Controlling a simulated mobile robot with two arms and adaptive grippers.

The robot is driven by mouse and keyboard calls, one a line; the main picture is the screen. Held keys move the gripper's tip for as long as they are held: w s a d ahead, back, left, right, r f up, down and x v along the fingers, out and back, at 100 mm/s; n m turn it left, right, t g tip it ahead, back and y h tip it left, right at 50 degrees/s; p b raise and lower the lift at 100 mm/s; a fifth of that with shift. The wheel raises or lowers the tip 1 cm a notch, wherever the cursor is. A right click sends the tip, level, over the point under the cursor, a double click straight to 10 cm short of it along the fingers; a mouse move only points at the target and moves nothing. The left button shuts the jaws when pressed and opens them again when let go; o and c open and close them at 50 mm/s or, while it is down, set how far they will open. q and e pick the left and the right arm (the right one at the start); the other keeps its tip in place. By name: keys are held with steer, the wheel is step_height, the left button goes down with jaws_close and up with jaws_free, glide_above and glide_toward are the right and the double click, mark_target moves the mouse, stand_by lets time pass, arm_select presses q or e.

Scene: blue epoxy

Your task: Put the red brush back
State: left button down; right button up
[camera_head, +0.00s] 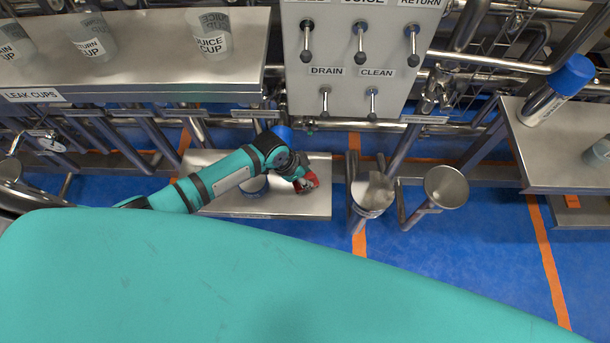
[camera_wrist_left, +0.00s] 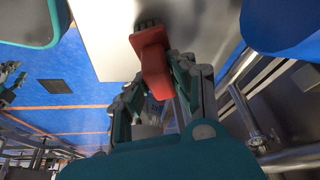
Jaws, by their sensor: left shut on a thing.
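The red brush (camera_head: 306,183) is at the end of my left arm in the head view, over the right part of a low metal shelf (camera_head: 240,205). My left gripper (camera_head: 300,176) is shut on it. In the left wrist view the red brush (camera_wrist_left: 152,62) sits between the fingers of my left gripper (camera_wrist_left: 168,85), with dark bristles at its far end, over a pale flat surface. I cannot tell whether the brush touches the shelf. My right gripper is not in view.
A round metal holder (camera_head: 370,194) and an empty metal cup-shaped holder (camera_head: 446,187) stand right of the low shelf. A valve panel (camera_head: 345,85) is above. Labelled cups (camera_head: 212,35) stand on the upper left shelf.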

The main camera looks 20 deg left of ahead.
arm_select(q)
steer(key=shift+f, duration=0.15)
steer(key=c, duration=1.1)
jaws_free()
steer(key=shift+a+r, duration=0.1)
steer(key=shift+r, duration=0.4)
steer(key=p+v, duration=0.1)
steer(key=v, duration=1)
steer(key=shift+r, duration=0.2)
steer(key=shift+s, duration=0.15)
